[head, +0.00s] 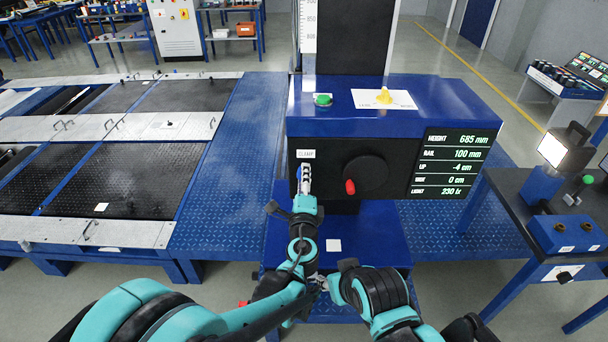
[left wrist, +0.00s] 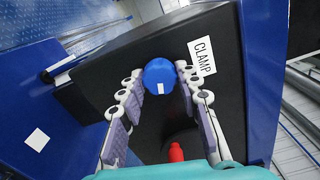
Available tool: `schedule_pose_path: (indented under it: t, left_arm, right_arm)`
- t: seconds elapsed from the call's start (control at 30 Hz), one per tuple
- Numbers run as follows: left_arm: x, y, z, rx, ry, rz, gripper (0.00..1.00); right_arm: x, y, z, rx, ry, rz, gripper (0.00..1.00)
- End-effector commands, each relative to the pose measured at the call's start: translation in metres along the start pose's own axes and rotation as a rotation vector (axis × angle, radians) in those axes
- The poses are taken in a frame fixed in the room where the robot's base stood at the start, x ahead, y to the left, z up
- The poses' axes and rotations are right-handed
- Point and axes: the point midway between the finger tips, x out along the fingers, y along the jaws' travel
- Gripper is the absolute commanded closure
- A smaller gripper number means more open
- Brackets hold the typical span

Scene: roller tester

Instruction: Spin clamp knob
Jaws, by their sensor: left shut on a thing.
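The blue clamp knob (left wrist: 160,77), with a white mark on its face, sits on the black front panel beside the white CLAMP label (left wrist: 202,57). In the head view the label (head: 306,154) is just above my left gripper (head: 305,178), and only a sliver of the knob (head: 299,173) shows at its left side. In the left wrist view my left gripper (left wrist: 159,74) has one finger on each side of the knob and is shut on it. My right gripper (head: 319,283) is low, beside my left arm; its fingers are too small and covered to read.
A black handwheel with a red handle (head: 350,187) is right of the knob. A display (head: 456,162) reads height 685 mm and rail 100 mm. A lamp table stands at right.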

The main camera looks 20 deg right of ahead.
Motion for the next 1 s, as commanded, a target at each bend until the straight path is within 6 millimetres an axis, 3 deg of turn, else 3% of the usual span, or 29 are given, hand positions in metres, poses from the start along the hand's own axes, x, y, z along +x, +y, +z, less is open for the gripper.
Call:
schedule_pose_path:
  t: [0.27,0.6,0.7,1.0]
  left_arm:
    - [0.0000,0.0001,0.0000,-0.044,0.000,0.000,1.00]
    - [0.0002,0.0004,-0.0001,-0.581,0.000,0.000,1.00]
    - [0.0002,0.0000,0.0000,-0.670,0.000,0.000,1.00]
    - [0.0001,-0.0004,0.0001,-0.697,0.000,0.000,1.00]
  right_arm:
    - [0.0007,0.0000,0.0005,0.000,0.000,0.000,0.60]
    - [0.0069,0.0000,0.0049,0.000,0.000,0.000,0.60]
    - [0.0073,0.0000,0.0052,0.000,0.000,0.000,0.60]
    - [0.0071,0.0000,0.0051,0.000,0.000,0.000,0.60]
